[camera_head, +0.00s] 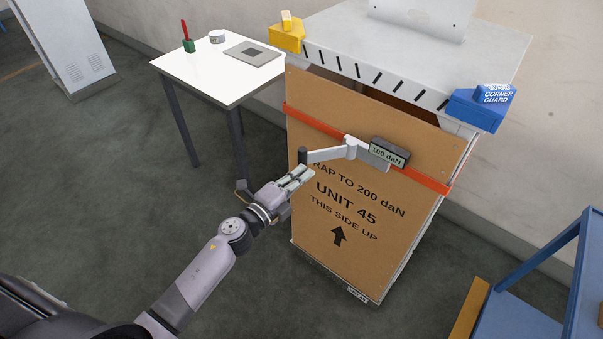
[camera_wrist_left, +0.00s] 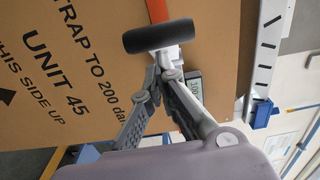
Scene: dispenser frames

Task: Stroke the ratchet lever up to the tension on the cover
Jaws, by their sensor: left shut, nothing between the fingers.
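The tan cover (camera_head: 335,240) stands upright on a tall unit, with printing that asks for a strap to 200 daN. An orange strap (camera_head: 320,124) runs across it and carries a ratchet whose small readout (camera_head: 388,153) shows 100 daN. The grey ratchet lever (camera_head: 327,155) sticks out to the left, roughly level, and ends in a dark round grip (camera_head: 303,156). My left gripper (camera_head: 306,172) is shut and empty, with its tips just below the grip. In the left wrist view the grip (camera_wrist_left: 160,36) lies just beyond the fingertips (camera_wrist_left: 164,68); I cannot tell whether they touch. My right gripper is out of view.
A yellow corner guard (camera_head: 287,36) and a blue one (camera_head: 480,107) sit on the unit's grey top. A white table (camera_head: 215,72) with a grey plate, a roll and a red-green item stands behind left. A blue frame (camera_head: 515,310) is at lower right.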

